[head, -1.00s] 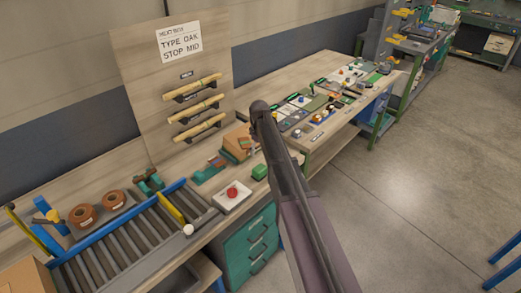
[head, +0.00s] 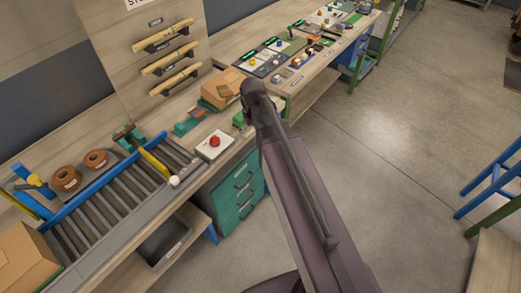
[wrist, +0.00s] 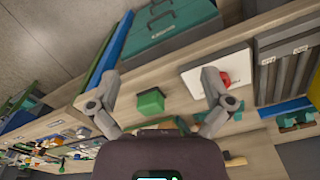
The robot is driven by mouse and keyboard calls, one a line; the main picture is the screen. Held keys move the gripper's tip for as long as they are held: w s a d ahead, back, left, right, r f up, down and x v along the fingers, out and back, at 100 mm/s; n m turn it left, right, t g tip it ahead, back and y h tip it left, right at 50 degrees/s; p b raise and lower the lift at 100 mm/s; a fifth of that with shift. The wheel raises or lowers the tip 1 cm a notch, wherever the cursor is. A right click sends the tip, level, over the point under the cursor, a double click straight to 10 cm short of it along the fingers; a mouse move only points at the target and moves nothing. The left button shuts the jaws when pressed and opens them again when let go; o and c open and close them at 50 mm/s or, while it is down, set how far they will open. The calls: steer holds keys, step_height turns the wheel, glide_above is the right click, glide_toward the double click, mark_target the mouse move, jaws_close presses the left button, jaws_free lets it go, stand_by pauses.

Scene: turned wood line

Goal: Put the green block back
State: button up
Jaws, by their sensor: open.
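The green block (wrist: 150,102) sits on the wooden bench top, close to its front edge, in the wrist view. In the head view the green block (head: 238,118) is partly hidden behind my arm. My gripper (wrist: 160,78) is open and empty. Its two fingers are spread on either side of the block in the picture, with the block apart from both. How high the gripper is above the bench I cannot tell. In the head view my arm hides the gripper.
A white box with a red button (head: 214,143) stands left of the block; in the wrist view my right finger overlaps it. A cardboard box (head: 222,88) is behind. A roller conveyor (head: 120,200) lies left, teal drawers (head: 238,190) below, and a second bench (head: 290,50) beyond.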

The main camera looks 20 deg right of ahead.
steer(key=s+m, duration=0.2)
steer(key=s, duration=0.6)
steer(key=shift+s, duration=0.3)
stand_by(0.6)
